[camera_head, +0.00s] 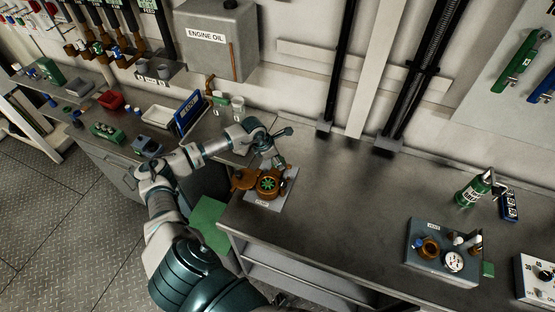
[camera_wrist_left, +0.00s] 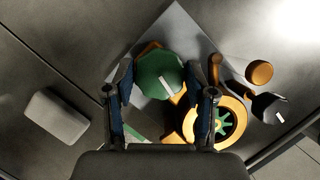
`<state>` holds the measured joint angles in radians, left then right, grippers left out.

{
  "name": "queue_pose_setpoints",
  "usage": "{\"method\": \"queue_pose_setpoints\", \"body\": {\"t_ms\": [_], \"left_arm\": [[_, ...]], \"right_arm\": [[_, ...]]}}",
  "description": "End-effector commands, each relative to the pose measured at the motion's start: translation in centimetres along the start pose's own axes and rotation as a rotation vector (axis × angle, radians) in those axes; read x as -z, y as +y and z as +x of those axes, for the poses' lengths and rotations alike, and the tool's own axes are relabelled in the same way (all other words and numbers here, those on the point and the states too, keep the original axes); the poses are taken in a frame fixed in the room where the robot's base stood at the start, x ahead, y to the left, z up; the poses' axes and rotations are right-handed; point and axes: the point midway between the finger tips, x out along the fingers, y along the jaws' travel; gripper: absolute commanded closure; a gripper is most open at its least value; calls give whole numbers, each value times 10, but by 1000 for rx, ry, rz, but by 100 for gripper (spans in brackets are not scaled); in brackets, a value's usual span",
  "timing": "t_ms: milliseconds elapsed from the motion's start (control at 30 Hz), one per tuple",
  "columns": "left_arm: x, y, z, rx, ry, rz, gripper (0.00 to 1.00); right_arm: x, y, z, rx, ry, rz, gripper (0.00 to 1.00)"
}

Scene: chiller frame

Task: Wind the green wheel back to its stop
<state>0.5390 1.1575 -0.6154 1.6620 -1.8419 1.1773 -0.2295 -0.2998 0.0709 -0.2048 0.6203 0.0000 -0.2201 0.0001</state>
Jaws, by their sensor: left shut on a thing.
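In the left wrist view, a green eight-sided wheel (camera_wrist_left: 158,78) with a white mark sits between the two fingers of my left gripper (camera_wrist_left: 169,76), which is shut on it. Beside it is an orange round body (camera_wrist_left: 189,126) with a green spoked hub (camera_wrist_left: 222,122). In the head view, my left gripper (camera_head: 277,160) comes down at the back of this orange fitting (camera_head: 243,180), and the spoked hub (camera_head: 268,184) faces up. The gripped wheel is mostly hidden there. The fitting stands on a grey plate (camera_head: 284,195) near the bench edge. My right gripper is not in view.
The bench (camera_head: 345,195) is clear to the right of the fitting, up to a grey block with small parts (camera_head: 425,262) and a green bottle (camera_head: 474,190). A blue-framed sign (camera_head: 189,115) and cups stand behind my left arm. An engine oil tank (camera_head: 215,42) hangs above.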

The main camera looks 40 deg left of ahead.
Motion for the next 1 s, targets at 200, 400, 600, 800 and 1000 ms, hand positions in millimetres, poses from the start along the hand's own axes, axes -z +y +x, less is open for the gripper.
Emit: {"method": "queue_pose_setpoints", "body": {"t_ms": [200,400,600,800,1000], "left_arm": [[5,-1,2,6,10,-2,79],[6,-1,3,7,12,-2,79],[6,0,3,6,15,-2,80],[7,0,3,6,17,-2,79],[7,0,3,6,16,-2,25]], "right_arm": [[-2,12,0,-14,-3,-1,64],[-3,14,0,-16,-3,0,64],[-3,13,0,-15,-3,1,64],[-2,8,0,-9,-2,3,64],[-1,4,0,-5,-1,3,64]]}}
